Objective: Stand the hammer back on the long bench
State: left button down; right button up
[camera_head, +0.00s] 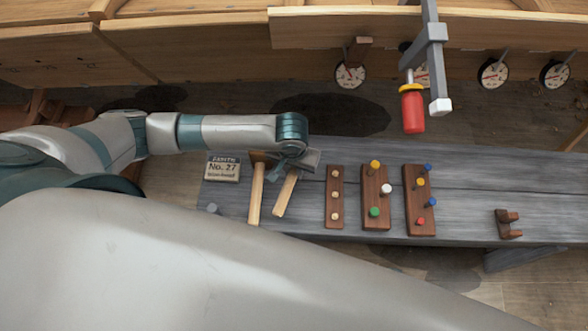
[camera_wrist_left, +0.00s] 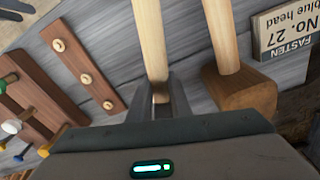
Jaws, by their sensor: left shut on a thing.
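The long grey bench (camera_head: 460,185) runs across the middle of the head view. My left gripper (camera_head: 289,166) is over its left part, shut on the hammer's pale wooden handle (camera_head: 286,194). In the left wrist view the handle (camera_wrist_left: 150,40) runs up from between the fingers (camera_wrist_left: 162,98). The hammer's head is mostly hidden by the gripper, and the handle is tilted in the head view. I cannot tell whether the hammer touches the bench. My right gripper is not in view.
A wooden mallet (camera_head: 256,195) is close left of the hammer, by a "No. 27" sign (camera_head: 223,168). Right are peg boards (camera_head: 335,196) and a small brown bracket (camera_head: 508,224). A grey clamp with red handle (camera_head: 413,112) hangs from the hull above. Bench between boards and bracket is clear.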

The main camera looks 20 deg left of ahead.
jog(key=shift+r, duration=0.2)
pick_arm(q)
jog(key=shift+f, duration=0.45)
dwell(0.5)
jog(key=c, duration=1.6)
grip_release()
jog(key=shift+o, duration=0.3)
jog(key=shift+f, duration=0.15)
